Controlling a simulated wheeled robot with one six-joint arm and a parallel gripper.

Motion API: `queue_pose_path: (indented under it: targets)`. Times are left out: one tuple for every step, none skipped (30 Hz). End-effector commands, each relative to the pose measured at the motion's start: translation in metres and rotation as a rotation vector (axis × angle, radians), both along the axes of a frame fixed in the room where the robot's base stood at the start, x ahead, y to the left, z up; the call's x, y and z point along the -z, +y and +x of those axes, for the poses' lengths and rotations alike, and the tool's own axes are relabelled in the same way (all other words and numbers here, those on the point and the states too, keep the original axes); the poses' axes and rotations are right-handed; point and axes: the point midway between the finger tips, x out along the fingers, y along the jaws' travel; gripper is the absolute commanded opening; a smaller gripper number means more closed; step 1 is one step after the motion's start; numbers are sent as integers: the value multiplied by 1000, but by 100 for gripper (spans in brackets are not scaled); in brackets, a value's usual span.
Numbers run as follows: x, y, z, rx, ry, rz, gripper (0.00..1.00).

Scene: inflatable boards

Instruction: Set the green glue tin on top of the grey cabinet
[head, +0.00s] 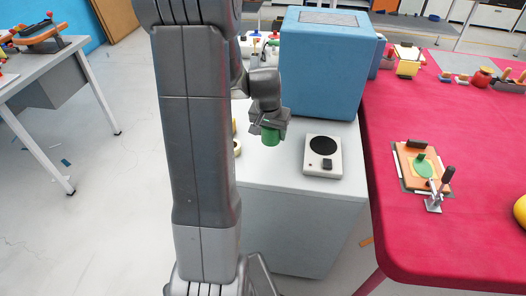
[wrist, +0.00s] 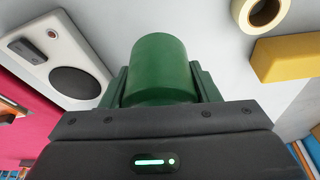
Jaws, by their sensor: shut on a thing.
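The green glue tin (head: 271,137) is between the fingers of my gripper (head: 270,124), over the grey cabinet (head: 285,184). In the wrist view the green tin (wrist: 160,68) fills the space between the two fingers of my gripper (wrist: 160,88). The gripper is shut on it. The cabinet's pale top (wrist: 205,28) shows behind the tin in the wrist view. I cannot tell whether the tin's base touches the top.
A white scale-like device (head: 323,157) with a black disc stands right of the tin. A blue box (head: 328,65) stands at the cabinet's back. A tape roll (wrist: 262,12) and a yellow block (wrist: 288,55) lie on the other side. A red table (head: 430,235) adjoins at right.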

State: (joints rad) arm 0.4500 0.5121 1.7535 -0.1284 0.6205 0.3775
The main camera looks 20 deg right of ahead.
Motion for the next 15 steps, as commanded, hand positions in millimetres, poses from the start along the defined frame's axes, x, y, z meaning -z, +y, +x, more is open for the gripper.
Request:
queue_pose_path:
  targets:
    - [10, 0, 0, 0, 3, 1, 19]
    - [15, 0, 0, 0, 1, 1, 19]
    - [20, 0, 0, 0, 1, 1, 19]
    - [23, 0, 0, 0, 1, 1, 19]
    - [26, 0, 0, -1, 1, 0, 19]
    - [28, 0, 0, -1, 1, 0, 19]
    - [31, 0, 0, -1, 0, 0, 19]
    - [33, 0, 0, -1, 0, 0, 19]
    - [38, 0, 0, -1, 1, 0, 19]
    - [43, 0, 0, -1, 1, 0, 19]
    - [47, 0, 0, -1, 2, 1, 19]
    - [53, 0, 0, -1, 2, 1, 19]
    - [57, 0, 0, -1, 1, 0, 19]
    - [60, 0, 0, -1, 2, 1, 19]
    - [63, 1, 0, -1, 0, 1, 19]
